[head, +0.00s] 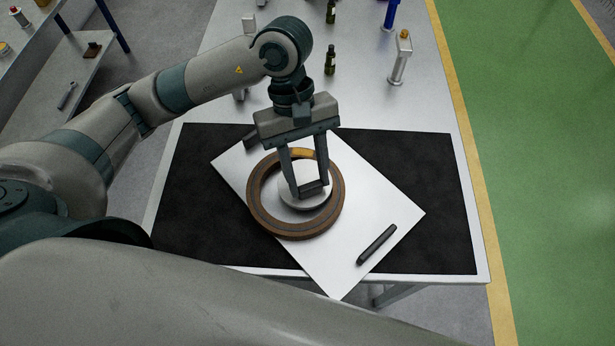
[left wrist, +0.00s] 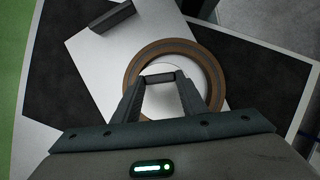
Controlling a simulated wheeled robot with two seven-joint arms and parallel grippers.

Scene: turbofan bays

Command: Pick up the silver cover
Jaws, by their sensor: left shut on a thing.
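The silver cover (head: 306,172) is a pale round disc inside a brown ring (head: 258,222), over a white sheet on the table. My left gripper (head: 312,189) points down at the cover, its fingers either side of a dark bar at the cover, and is shut on it. In the left wrist view the fingers (left wrist: 160,80) close on the same dark bar, with the pale cover (left wrist: 163,100) showing between them. The fingers hide part of the cover. I cannot tell whether the cover is lifted clear. My right gripper is not in view.
A white sheet (head: 335,265) lies askew on a black mat (head: 440,200), with a dark bar (head: 377,244) at its front right. Dark bottles (head: 330,60) and a grey stand with a yellow top (head: 400,58) are farther back. A shelf (head: 60,75) stands at left.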

